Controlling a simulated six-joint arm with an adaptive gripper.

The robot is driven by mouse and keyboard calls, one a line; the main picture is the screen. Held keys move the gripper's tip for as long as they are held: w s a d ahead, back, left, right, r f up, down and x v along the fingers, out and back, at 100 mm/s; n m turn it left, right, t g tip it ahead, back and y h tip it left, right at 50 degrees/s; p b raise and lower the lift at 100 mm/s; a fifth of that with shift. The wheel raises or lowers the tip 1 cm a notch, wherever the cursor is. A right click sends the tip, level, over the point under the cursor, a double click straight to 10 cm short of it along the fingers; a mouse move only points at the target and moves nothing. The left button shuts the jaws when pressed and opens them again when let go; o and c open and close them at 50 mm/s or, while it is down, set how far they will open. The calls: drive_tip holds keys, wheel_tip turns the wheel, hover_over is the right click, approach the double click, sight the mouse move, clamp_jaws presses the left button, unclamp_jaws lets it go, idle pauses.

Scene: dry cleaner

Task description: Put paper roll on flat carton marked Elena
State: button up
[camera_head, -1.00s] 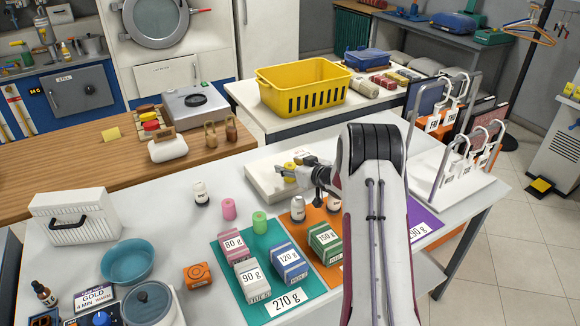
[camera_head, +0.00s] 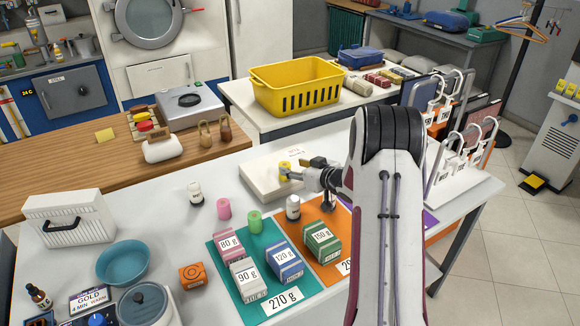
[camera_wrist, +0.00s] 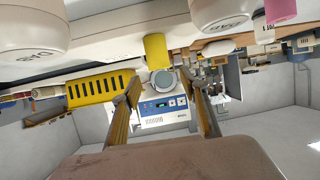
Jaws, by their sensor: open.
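The flat carton (camera_head: 258,184) is a low white box near the table's far edge, with faint lettering on top that I cannot read clearly. A yellow roll (camera_head: 284,170) stands upright on it. In the wrist view, which is upside down, the yellow roll (camera_wrist: 156,50) shows just beyond and between my fingertips, apart from them. My gripper (camera_head: 302,169) reaches in from the right at low height beside the roll. Its fingers (camera_wrist: 160,88) are spread and empty. A pink roll (camera_head: 224,208) and a green roll (camera_head: 254,221) stand on the table in front of the carton.
A white bottle (camera_head: 293,208) stands close under my gripper; another bottle (camera_head: 195,193) is left of the carton. Small boxes (camera_head: 285,262) stand on the teal mat (camera_head: 232,285) and orange mat. A white rack (camera_head: 465,190) stands at right. A yellow basket (camera_head: 297,84) is behind.

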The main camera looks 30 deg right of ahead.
drive_tip(key=shift+v, duration=2.7)
drive_tip(key=s+a+r+g+h, duration=0.1)
drive_tip(key=a+r+h, duration=0.1)
drive_tip(key=r, duration=0.4)
drive_tip(key=s+a+r+h, duration=0.2)
drive_tip(key=r, duration=0.3)
drive_tip(key=s+a+r+m+g, duration=0.2)
drive_tip(key=s+a+r, duration=0.5)
drive_tip(key=s, duration=0.2)
drive_tip(key=s+a+g+y, duration=0.1)
drive_tip(key=s+a, duration=0.5)
drive_tip(key=s, duration=0.3)
drive_tip(key=s+a+f+g+y, duration=0.1)
drive_tip(key=s+a+g, duration=0.1)
drive_tip(key=s+a, duration=0.3)
drive_tip(key=s+a+f+n+g+y, duration=0.1)
drive_tip(key=s+a, duration=0.5)
drive_tip(key=s, duration=0.7)
drive_tip(key=shift+s+a+g, duration=0.3)
drive_tip(key=shift+a+g, duration=0.1)
